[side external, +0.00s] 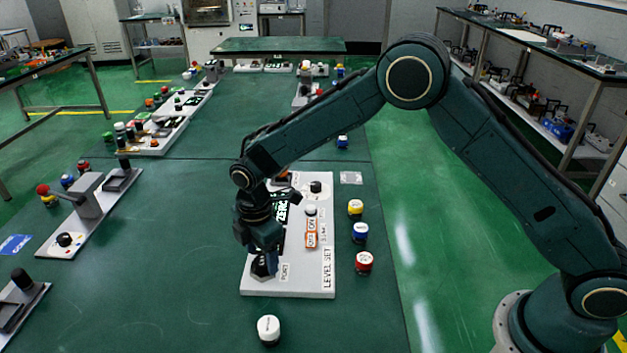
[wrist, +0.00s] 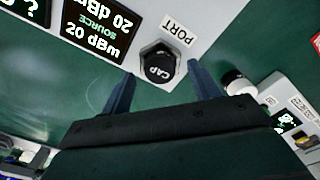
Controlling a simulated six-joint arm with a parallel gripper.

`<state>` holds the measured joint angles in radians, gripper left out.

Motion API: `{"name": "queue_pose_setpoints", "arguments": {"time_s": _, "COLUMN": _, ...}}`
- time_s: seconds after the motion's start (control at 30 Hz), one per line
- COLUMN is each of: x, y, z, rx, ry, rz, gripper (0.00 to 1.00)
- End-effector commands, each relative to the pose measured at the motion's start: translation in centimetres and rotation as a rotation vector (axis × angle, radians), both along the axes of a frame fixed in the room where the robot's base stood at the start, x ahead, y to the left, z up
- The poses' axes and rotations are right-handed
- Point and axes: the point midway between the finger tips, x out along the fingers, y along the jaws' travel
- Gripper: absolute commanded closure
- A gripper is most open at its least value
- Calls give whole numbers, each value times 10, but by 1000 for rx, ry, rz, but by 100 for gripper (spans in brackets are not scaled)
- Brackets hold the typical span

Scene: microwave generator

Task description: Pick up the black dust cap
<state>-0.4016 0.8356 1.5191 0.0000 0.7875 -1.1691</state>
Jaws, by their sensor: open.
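The black dust cap (wrist: 158,68) is a dark hexagonal cap marked "CAP", seated on the port at the near left corner of a white panel (side external: 300,287). A "PORT" label lies beside it. In the side view the cap (side external: 263,267) shows just below my gripper, partly covered by it. My gripper (side external: 262,250) points down over the cap. In the wrist view my gripper (wrist: 160,78) is open, with one blue finger on each side of the cap. Gaps show between the cap and both fingers. I cannot tell the exact height of the fingertips.
Yellow, blue and red caps (side external: 360,232) stand right of the panel. A white cap (side external: 268,329) stands in front of it. The panel also carries a display, an orange switch (side external: 312,232) and a knob. Another panel with a lever (side external: 88,193) lies left. The green table between is mostly clear.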

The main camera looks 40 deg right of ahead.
Motion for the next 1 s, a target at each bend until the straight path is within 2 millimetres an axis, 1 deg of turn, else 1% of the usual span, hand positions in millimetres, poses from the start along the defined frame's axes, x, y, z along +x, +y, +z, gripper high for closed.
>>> {"name": "queue_pose_setpoints", "arguments": {"time_s": 0.03, "x": 0, "y": 0, "z": -6, "rx": -1, "ry": 1, "rz": 0, "gripper": 39}}
{"name": "queue_pose_setpoints", "arguments": {"time_s": 0.1, "x": 0, "y": 0, "z": -11, "rx": -1, "ry": 1, "rz": 0, "gripper": 39}}
{"name": "queue_pose_setpoints", "arguments": {"time_s": 0.2, "x": 0, "y": 0, "z": -14, "rx": 0, "ry": 0, "rz": 0, "gripper": 39}}
{"name": "queue_pose_setpoints", "arguments": {"time_s": 0.67, "x": 0, "y": 0, "z": -14, "rx": 0, "ry": -1, "rz": 0, "gripper": 39}}
{"name": "queue_pose_setpoints", "arguments": {"time_s": 0.7, "x": 0, "y": 0, "z": -14, "rx": 0, "ry": -1, "rz": 0, "gripper": 42}}
{"name": "queue_pose_setpoints", "arguments": {"time_s": 0.77, "x": 0, "y": 0, "z": -14, "rx": 0, "ry": -1, "rz": 0, "gripper": 54}}
{"name": "queue_pose_setpoints", "arguments": {"time_s": 0.9, "x": 0, "y": 0, "z": -14, "rx": 0, "ry": -1, "rz": 0, "gripper": 82}}
{"name": "queue_pose_setpoints", "arguments": {"time_s": 0.93, "x": 0, "y": 0, "z": -14, "rx": 0, "ry": -1, "rz": 0, "gripper": 86}}
{"name": "queue_pose_setpoints", "arguments": {"time_s": 1.0, "x": 0, "y": 0, "z": -14, "rx": 0, "ry": -1, "rz": 0, "gripper": 87}}
